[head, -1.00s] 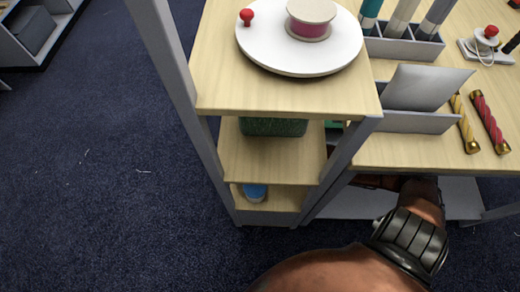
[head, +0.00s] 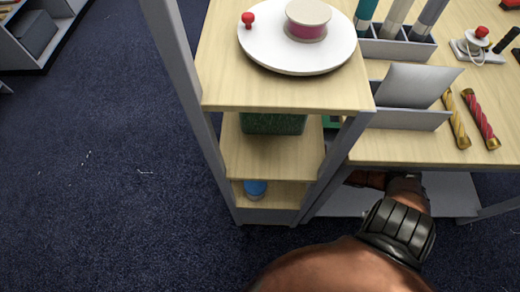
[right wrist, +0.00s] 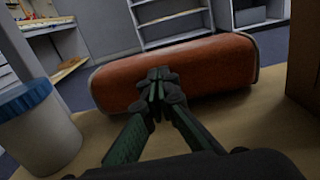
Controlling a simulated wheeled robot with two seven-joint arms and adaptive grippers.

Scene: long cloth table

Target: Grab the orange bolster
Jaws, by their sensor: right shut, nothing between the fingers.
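The orange bolster (right wrist: 205,68) lies on its side across the middle of the right wrist view, on a tan surface. I do not make out the bolster in the head view. My left gripper is not in view.
A grey container with a blue rim (right wrist: 42,128) stands left of my right gripper. A brown upright panel (right wrist: 304,60) stands at the right. In the head view, a shelf unit (head: 275,92) bears a white turntable (head: 265,48), and the table (head: 425,142) adjoins it.

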